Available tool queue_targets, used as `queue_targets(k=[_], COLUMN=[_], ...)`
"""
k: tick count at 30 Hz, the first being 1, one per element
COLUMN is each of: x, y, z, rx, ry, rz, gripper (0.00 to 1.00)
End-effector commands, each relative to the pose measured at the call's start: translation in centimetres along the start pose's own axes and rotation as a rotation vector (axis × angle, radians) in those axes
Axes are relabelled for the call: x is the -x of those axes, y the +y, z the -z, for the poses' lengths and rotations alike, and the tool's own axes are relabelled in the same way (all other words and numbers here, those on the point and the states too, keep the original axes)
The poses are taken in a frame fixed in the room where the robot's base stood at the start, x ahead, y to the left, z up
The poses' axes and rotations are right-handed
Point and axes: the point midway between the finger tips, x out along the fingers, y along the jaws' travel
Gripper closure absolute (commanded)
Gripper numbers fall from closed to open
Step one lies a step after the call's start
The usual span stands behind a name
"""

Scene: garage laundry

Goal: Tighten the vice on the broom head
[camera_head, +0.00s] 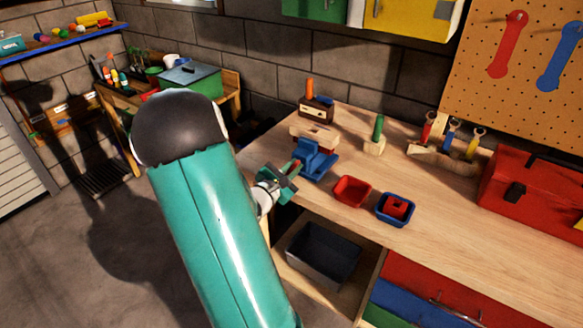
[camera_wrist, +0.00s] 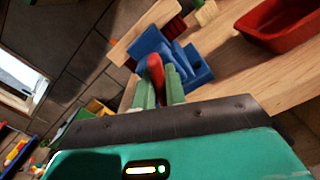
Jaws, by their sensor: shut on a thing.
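The blue vice (camera_head: 317,163) sits at the near left edge of the wooden workbench; it also shows in the wrist view (camera_wrist: 187,62). A pale wooden block (camera_head: 314,135), seemingly the broom head, is at the vice's far side and also shows in the wrist view (camera_wrist: 143,32). I cannot tell how tightly the jaws meet it. My gripper (camera_head: 291,172) is at the vice's near side. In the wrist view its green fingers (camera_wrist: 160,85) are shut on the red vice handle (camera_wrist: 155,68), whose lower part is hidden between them.
A red tray (camera_head: 351,191) and a blue tray (camera_head: 383,215) with a red piece stand right of the vice. A green-handled brush (camera_head: 376,138), a dark block (camera_head: 317,109) and a red toolbox (camera_head: 530,195) are farther off. A dark bin (camera_head: 322,252) sits below.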

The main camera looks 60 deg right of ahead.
Motion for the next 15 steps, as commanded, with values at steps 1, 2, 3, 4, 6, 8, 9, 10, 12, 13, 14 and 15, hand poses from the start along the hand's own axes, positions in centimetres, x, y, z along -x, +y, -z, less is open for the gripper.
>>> queue_targets(k=[1,2,3,4,6,8,9,10,12,13,14,15], x=[0.43,0.45,0.47,0.48,0.51,0.53,0.55,0.56,0.57,0.58,0.58,0.58], y=[-0.21,-0.25,-0.31,-0.35,-0.43,-0.50,-0.55,-0.57,-0.64,-0.66,-0.69,-0.72], z=[0.63,0.66,0.69,0.72,0.78,0.83,0.86,0.89,0.93,0.95,0.96,0.98], rx=[-0.035,-0.064,-0.102,-0.129,-0.194,-0.245,-0.279,-0.303,-0.356,-0.377,-0.396,-0.420], ry=[0.018,0.019,0.019,0.020,0.021,0.022,0.023,0.023,0.024,0.024,0.024,0.024], rz=[0.000,0.000,0.000,0.001,0.001,0.002,0.002,0.002,0.002,0.002,0.003,0.003], gripper=[1.00,1.00,1.00,1.00,1.00,1.00,1.00,1.00,1.00,1.00,1.00,1.00])
